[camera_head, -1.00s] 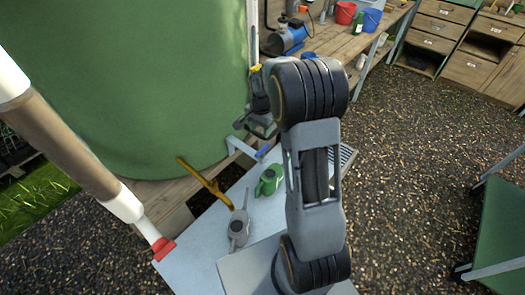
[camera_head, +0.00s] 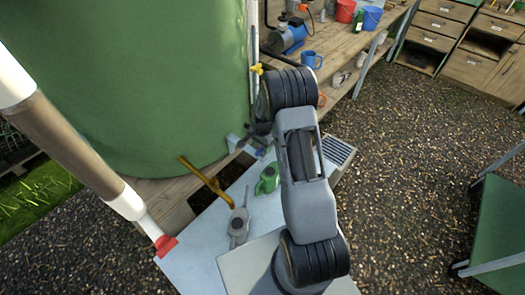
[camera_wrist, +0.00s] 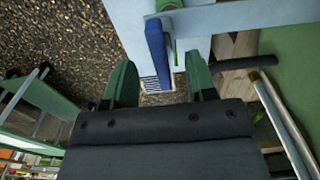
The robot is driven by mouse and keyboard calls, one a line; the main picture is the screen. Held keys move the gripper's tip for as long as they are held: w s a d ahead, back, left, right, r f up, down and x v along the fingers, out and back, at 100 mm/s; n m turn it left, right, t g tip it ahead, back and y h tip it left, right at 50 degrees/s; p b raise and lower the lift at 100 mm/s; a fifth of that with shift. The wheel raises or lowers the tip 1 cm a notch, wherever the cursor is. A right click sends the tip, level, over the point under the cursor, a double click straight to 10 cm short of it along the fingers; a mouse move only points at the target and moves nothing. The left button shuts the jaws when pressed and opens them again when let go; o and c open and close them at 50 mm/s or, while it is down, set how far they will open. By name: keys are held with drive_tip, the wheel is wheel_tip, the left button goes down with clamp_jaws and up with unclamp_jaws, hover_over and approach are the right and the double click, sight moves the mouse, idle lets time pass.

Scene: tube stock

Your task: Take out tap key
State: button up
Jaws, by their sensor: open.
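In the wrist view my gripper (camera_wrist: 158,62) is open, with its two green fingers apart. A long blue bar-shaped handle (camera_wrist: 157,50) shows between the fingers; I cannot tell its depth or whether it is the tap key. A green part (camera_wrist: 171,20) is beside its upper end. In the head view a small blue piece (camera_head: 262,152) shows beside my arm, near the tank's lower edge. A yellow T-shaped handle (camera_head: 256,68) is by the tank's right edge. My gripper is mostly hidden behind my arm there.
The large green tank (camera_head: 130,70) stands at the left. A wooden bench (camera_head: 345,50) holds cups and buckets.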

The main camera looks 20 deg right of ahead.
sight(262, 148)
drive_tip(key=shift+w+f, duration=0.1)
drive_tip(key=shift+f, duration=1.7)
clamp_jaws()
